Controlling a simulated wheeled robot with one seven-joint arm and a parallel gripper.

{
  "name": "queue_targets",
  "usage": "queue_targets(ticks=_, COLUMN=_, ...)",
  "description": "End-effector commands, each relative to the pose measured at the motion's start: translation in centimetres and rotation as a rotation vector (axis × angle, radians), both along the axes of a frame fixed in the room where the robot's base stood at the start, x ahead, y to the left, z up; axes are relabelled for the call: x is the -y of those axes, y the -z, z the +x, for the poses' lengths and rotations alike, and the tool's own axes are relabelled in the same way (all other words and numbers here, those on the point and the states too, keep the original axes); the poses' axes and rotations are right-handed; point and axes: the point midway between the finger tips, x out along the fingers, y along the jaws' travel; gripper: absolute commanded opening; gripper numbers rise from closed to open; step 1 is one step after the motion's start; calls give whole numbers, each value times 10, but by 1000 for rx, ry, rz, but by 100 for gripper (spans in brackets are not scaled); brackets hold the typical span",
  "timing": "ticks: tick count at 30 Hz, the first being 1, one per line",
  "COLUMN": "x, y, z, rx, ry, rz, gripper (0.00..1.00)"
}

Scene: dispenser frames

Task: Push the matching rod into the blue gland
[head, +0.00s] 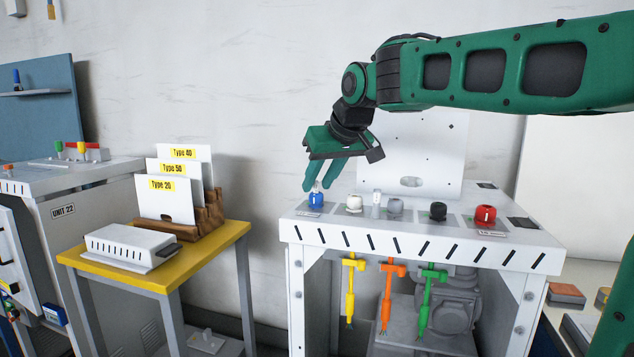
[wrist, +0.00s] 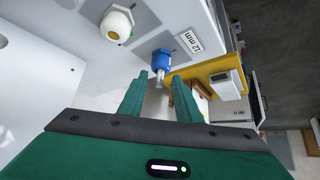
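The blue gland (head: 316,201) sits at the left end of the white bench top, and in the wrist view (wrist: 161,59) it lies just beyond my fingertips. A short pale rod (wrist: 160,78) stands at the gland's mouth, between my fingers; how deep it sits is hidden. In the head view the rod's top (head: 317,186) shows above the gland. My gripper (head: 318,184) points down over the gland. Its green fingers (wrist: 160,82) are spread, with a gap visible on each side of the rod.
White (head: 354,203), grey (head: 395,206), black (head: 438,211) and red (head: 485,214) glands line the bench (head: 420,246). A pale cylinder (head: 376,198) stands between the white and grey ones. A "12 mm" label (wrist: 189,42) is beside the blue gland. A yellow table (head: 225,241) stands left.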

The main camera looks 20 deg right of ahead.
Motion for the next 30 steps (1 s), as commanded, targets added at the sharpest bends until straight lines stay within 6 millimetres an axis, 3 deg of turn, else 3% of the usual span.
queue_targets(ticks=11, x=1, y=-7, z=-5, rx=2, ry=0, rz=0, gripper=30)
queue_targets(ticks=24, x=9, y=-65, z=-51, rx=2, ry=0, rz=0, gripper=30)
queue_targets(ticks=30, x=12, y=-80, z=-64, rx=0, ry=0, rz=0, gripper=30)
